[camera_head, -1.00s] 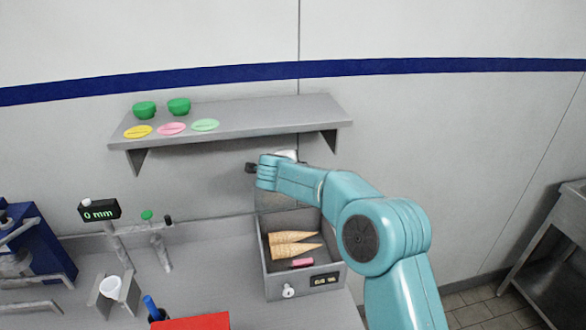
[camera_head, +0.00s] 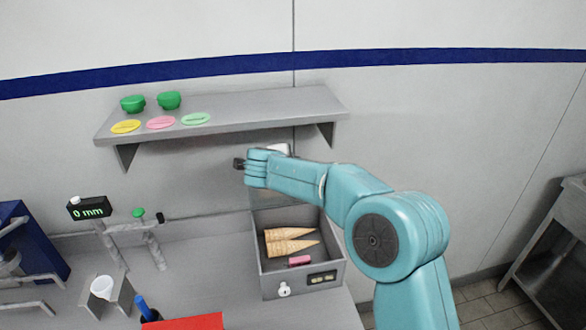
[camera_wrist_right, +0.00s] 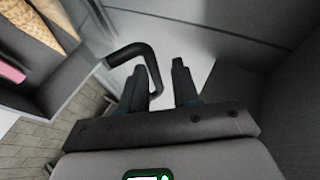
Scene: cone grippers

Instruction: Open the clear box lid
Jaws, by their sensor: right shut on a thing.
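The grey box (camera_head: 268,278) stands on the counter with its top open to view. Cones (camera_head: 290,246) and a pink piece (camera_head: 300,260) lie inside it. A faint, see-through panel (camera_head: 263,196), seemingly the clear lid, stands raised at the back of the box, partly behind my right arm. My right gripper (camera_head: 240,164) is above the back left of the box. In the right wrist view, a dark bent handle (camera_wrist_right: 130,52) runs down between the fingers (camera_wrist_right: 162,88), and the gripper is shut on it. My left gripper is out of view.
A wall shelf (camera_head: 230,117) with green bowls (camera_head: 133,104) and coloured discs (camera_head: 161,122) is above and behind the gripper. A stand with a "0 mm" display (camera_head: 88,210), a white cup (camera_head: 103,288) and a red sheet (camera_head: 190,321) are left of the box.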

